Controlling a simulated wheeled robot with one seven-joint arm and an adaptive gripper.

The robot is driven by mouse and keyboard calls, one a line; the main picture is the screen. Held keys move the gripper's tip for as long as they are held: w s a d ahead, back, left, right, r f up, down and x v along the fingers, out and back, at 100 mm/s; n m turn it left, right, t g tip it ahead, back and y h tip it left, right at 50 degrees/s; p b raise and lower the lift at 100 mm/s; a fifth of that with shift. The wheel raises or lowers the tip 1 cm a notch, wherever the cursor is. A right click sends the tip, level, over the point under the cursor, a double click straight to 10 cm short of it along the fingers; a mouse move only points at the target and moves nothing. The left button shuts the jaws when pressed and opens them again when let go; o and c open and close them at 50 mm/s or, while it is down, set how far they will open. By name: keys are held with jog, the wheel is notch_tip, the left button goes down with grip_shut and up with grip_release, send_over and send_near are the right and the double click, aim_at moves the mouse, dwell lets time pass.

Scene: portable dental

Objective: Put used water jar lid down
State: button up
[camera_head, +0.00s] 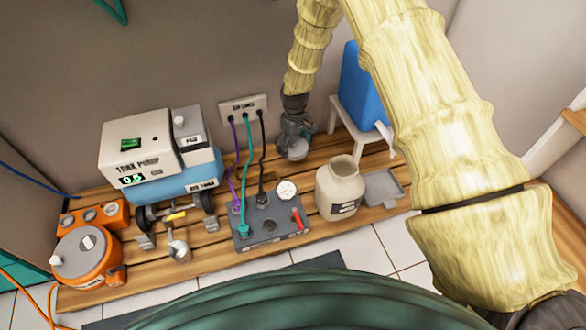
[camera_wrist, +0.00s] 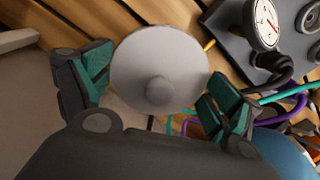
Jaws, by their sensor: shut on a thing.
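The used water jar (camera_head: 338,192) is a cream, round jar with a dark label, standing upright on the wooden bench with its mouth uncovered. Its lid (camera_wrist: 160,70) is a pale grey disc with a round knob in the middle. My gripper (camera_wrist: 158,92) is shut on the lid, with a green-padded finger on each side of it. In the head view my gripper (camera_head: 294,136) is behind and left of the jar, with the lid (camera_head: 292,151) below it. I cannot tell whether the lid touches the bench.
A shallow grey tray (camera_head: 383,188) lies right of the jar. A grey control box (camera_head: 268,226) with a gauge and cables stands left of it. A white stand (camera_head: 352,130) holds a blue tank (camera_head: 362,88) behind. A wall socket panel (camera_head: 243,110) is left of my gripper.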

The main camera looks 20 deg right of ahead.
notch_tip(320, 180, down, 3)
jog(key=w, duration=0.1)
jog(key=b, duration=0.3)
send_over(295, 169)
jog(key=shift+n, duration=0.3)
notch_tip(295, 169, down, 6)
jog(key=shift+w+r, duration=0.1)
jog(key=shift+r, duration=0.1)
notch_tip(295, 169, down, 5)
jog(key=b, duration=0.2)
jog(key=shift+b, duration=0.4)
jog(key=o, duration=0.6)
jog(key=shift+f, duration=0.1)
jog(key=shift+c, duration=0.2)
